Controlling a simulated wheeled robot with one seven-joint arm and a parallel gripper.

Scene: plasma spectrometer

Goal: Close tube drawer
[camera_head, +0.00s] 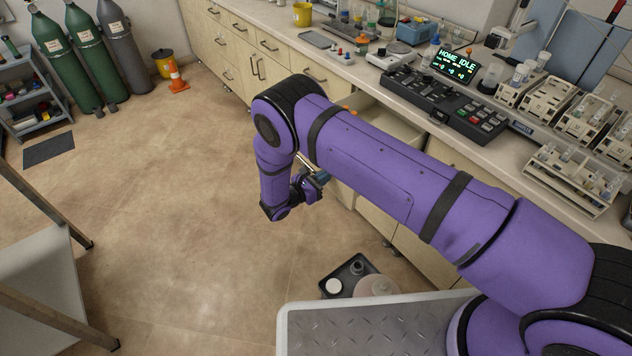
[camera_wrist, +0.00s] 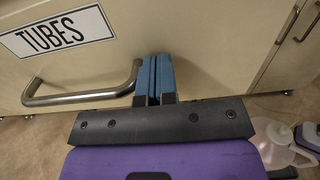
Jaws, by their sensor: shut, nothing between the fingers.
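The tube drawer (camera_wrist: 205,35) has a cream front with a "TUBES" label (camera_wrist: 57,32) in the wrist view. Its metal bar handle (camera_wrist: 80,98) runs below the label. In the head view the drawer (camera_head: 398,125) is pulled out from under the counter, partly hidden behind my arm. My gripper (camera_wrist: 155,70) is shut and empty, its blue fingers side by side just right of the handle's right end. The fingertips are at or close to the drawer front; I cannot tell if they touch it. My gripper (camera_head: 320,178) also shows in the head view, small and partly hidden.
A keypad console (camera_head: 440,102) and tube racks (camera_head: 560,180) stand on the counter (camera_head: 350,72). A black tray (camera_head: 330,272) with bottles is on the floor below. A cabinet door with handles (camera_wrist: 290,25) is at right. The floor at left is mostly open.

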